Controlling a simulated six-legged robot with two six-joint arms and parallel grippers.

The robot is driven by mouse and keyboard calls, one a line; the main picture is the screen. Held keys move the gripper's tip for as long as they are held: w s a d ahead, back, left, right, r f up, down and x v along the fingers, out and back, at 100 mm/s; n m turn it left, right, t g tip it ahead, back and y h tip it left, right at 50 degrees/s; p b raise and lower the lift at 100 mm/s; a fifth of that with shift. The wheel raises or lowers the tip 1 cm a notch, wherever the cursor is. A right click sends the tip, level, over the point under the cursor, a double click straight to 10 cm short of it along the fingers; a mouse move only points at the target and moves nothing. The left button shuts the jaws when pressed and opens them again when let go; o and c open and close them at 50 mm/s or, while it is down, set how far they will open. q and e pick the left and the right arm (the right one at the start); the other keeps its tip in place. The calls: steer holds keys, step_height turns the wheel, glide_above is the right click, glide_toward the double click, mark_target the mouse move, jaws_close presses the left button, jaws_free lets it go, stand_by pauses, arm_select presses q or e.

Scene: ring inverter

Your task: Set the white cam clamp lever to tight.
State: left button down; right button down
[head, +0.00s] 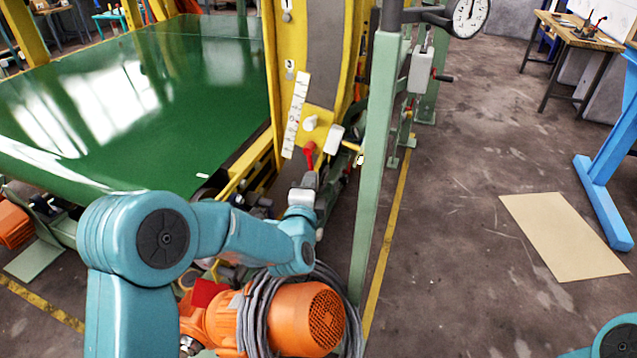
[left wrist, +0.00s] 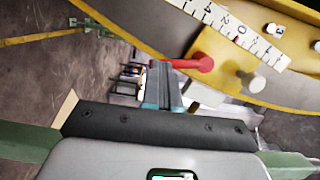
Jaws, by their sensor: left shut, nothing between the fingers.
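A white round-ended peg or lever (head: 310,122) stands out from the yellow frame, beside a white scale strip (head: 295,115). I take it for the cam clamp lever; its setting cannot be read. A similar white peg shows in the left wrist view (left wrist: 249,80). A red handle (head: 309,154) sits just below it, also seen in the left wrist view (left wrist: 192,64). My left gripper (head: 309,180) is shut and empty, just below the red handle in the head view. In the left wrist view its closed fingers (left wrist: 163,85) point toward the red handle. Contact cannot be told.
A white block (head: 334,139) is right of the peg. A green post (head: 376,170) stands close to the right. An orange motor (head: 308,313) with coiled grey cable lies below my left arm. A green belt (head: 140,90) fills the left. The floor at right is mostly open.

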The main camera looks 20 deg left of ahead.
arm_select(q)
steer(key=shift+a+f+m+b, duration=0.15)
steer(key=shift+a+m+b, duration=0.25)
steer(key=shift+m, duration=0.2)
arm_select(e)
steer(key=shift+f, duration=0.45)
arm_select(q)
steer(key=shift+a, duration=0.4)
arm_select(e)
steer(key=shift+f, duration=0.3)
stand_by(1.4)
